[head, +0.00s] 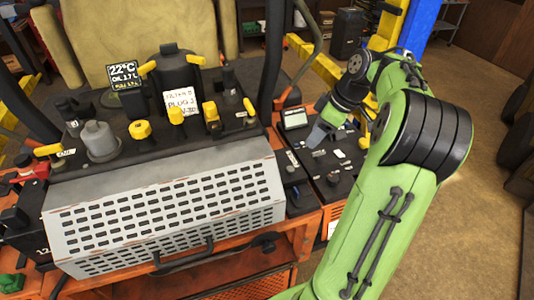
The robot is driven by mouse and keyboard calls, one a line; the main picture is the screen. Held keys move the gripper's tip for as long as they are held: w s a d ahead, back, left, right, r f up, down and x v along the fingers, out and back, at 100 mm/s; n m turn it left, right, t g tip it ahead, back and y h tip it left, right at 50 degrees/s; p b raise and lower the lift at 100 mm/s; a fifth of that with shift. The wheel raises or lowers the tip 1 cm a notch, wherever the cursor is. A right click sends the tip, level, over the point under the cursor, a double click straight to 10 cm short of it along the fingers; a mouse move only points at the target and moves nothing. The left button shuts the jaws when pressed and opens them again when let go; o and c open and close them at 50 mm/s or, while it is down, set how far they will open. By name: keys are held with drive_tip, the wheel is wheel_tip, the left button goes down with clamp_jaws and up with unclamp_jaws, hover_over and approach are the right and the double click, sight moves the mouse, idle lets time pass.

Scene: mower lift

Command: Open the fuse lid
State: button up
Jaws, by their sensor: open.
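I cannot tell for sure which part is the fuse lid; no readable label marks it. A dark panel (338,180) with small pale labels and switches lies to the right of the mower's engine deck. My gripper (317,134) is above this panel, pointing down and left. Its grey fingers are open and I see nothing between them. I cannot tell whether the fingertips touch the panel. My green arm hides the panel's right side.
A perforated grey guard (170,213) with a black handle fronts the engine deck. A yellow seat (150,28) rises behind. Brown floor (478,110) lies open at right.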

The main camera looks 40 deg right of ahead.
sight(290, 168)
drive_tip(key=x, duration=0.5)
drive_tip(key=b+x, duration=0.1)
drive_tip(key=x, duration=1)
drive_tip(key=shift+s+d, duration=0.1)
drive_tip(key=shift+d, duration=0.2)
drive_tip(key=shift+b, duration=0.3)
clamp_jaws()
